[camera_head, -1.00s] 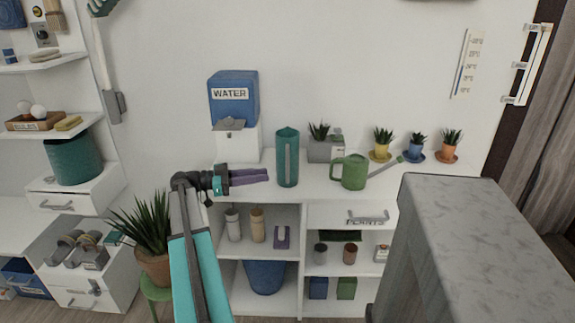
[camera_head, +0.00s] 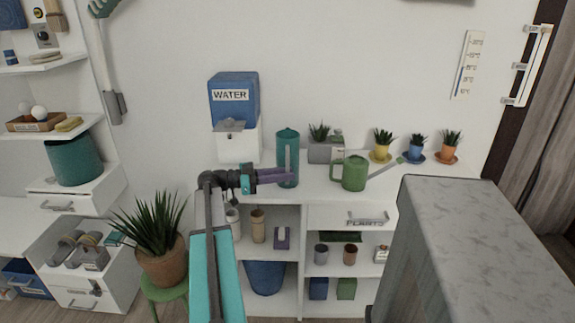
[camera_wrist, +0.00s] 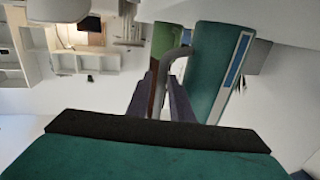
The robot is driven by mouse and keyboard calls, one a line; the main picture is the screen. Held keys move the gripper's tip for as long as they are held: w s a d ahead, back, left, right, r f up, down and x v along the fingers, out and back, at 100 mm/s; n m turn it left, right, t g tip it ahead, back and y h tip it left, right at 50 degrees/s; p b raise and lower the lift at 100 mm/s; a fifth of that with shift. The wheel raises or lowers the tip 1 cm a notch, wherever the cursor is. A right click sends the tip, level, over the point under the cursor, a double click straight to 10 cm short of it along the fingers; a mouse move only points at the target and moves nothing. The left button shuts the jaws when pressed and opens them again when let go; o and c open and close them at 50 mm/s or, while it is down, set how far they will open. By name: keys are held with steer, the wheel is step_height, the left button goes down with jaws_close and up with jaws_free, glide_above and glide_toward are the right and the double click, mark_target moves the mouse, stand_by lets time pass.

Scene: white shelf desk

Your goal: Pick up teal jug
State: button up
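The teal jug (camera_head: 284,145) stands upright on the white desk's top, with its grey handle facing me. My gripper (camera_head: 291,176) reaches in from the left, its purple fingers in front of the jug's lower part. In the wrist view the jug (camera_wrist: 214,65) is just beyond the fingers, to the right, and its grey handle (camera_wrist: 176,52) runs toward the gap between them. My gripper (camera_wrist: 163,88) is open there, a finger on either side of the gap. Whether either finger touches the handle cannot be told.
The green watering can (camera_head: 354,173) stands right of the jug. The blue-and-white water dispenser (camera_head: 235,100) stands left behind it. Several potted plants line the back right of the desk. A grey stone-topped block (camera_head: 480,230) stands at the front right.

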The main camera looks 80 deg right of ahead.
steer(key=shift+s+d, duration=0.1)
steer(key=shift+s, duration=0.05)
steer(key=shift+p+x, duration=0.35)
steer(key=shift+x, duration=2.15)
steer(key=shift+d+f, duration=0.15)
jaws_close()
